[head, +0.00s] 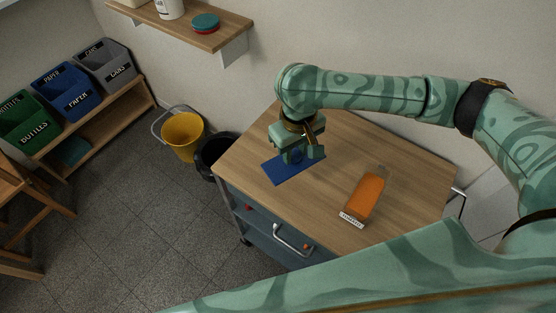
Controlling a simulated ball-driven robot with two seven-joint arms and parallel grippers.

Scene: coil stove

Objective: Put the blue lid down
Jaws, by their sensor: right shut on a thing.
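My right gripper (299,156) points down over the left part of the wooden cart top (330,205). It is shut on a small, round, dark blue thing (296,157), which I take to be the blue lid; the fingers hide much of it. A flat blue rectangle (281,173) lies on the cart top just below the gripper. The lid shows over this rectangle, but I cannot tell whether they touch. My left gripper is not in view.
A bottle with orange contents (367,194) lies on the cart top to the right of the gripper. A yellow bucket (182,140) and a black bin (214,160) stand left of the cart. A wall shelf (190,28) is above. The cart top's front middle is clear.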

